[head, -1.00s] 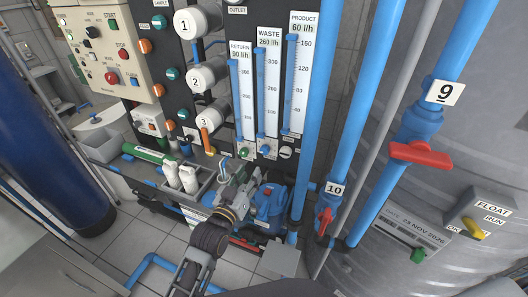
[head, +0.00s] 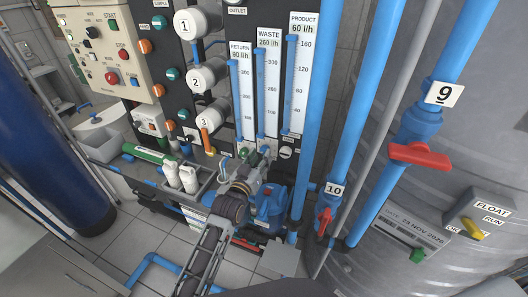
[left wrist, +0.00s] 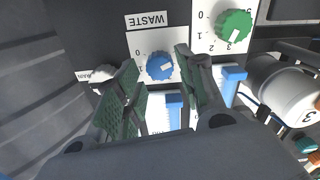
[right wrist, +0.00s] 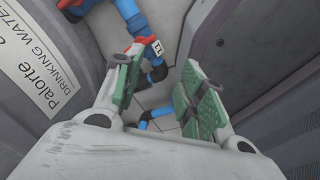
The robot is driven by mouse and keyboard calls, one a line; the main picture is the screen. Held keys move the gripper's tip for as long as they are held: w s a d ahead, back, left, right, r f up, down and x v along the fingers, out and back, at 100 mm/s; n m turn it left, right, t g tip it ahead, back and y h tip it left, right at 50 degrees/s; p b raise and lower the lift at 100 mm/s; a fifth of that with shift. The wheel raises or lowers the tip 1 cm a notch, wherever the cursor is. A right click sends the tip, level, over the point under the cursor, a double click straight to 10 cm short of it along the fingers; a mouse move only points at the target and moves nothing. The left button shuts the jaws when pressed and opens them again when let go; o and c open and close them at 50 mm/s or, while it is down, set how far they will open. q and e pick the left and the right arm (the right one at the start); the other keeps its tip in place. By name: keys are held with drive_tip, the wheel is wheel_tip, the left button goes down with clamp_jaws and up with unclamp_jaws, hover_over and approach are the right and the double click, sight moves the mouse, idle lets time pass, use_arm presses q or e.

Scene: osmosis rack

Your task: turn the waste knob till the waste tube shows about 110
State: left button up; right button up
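The waste tube (head: 262,95) stands between the return and product tubes in the head view. Its label (head: 268,40) reads 260 l/h and its blue column reaches high up. The blue waste knob (left wrist: 160,66) sits on a white dial under the WASTE label in the left wrist view. My left gripper (left wrist: 157,60) is open, with one finger on each side of the knob in that view; contact is not clear. In the head view the gripper (head: 258,161) covers the waste knob. My right gripper (right wrist: 163,60) is open and empty, away from the panel.
The green return knob (left wrist: 234,24) and a grey-white knob (left wrist: 103,73) flank the waste knob. A blue pump (head: 270,207) stands below the panel. Blue pipes and valve 10 (head: 325,218) are to the right. My right gripper faces pipes and floor.

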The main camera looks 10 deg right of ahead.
sight(263, 152)
use_arm(q)
drive_tip(key=shift+x, duration=1.95)
drive_tip(key=shift+c, duration=0.3)
drive_tip(key=c, duration=0.5)
drive_tip(key=shift+c, duration=1.2)
use_arm(e)
drive_tip(key=shift+s+a, duration=0.1)
drive_tip(key=shift+a, duration=0.05)
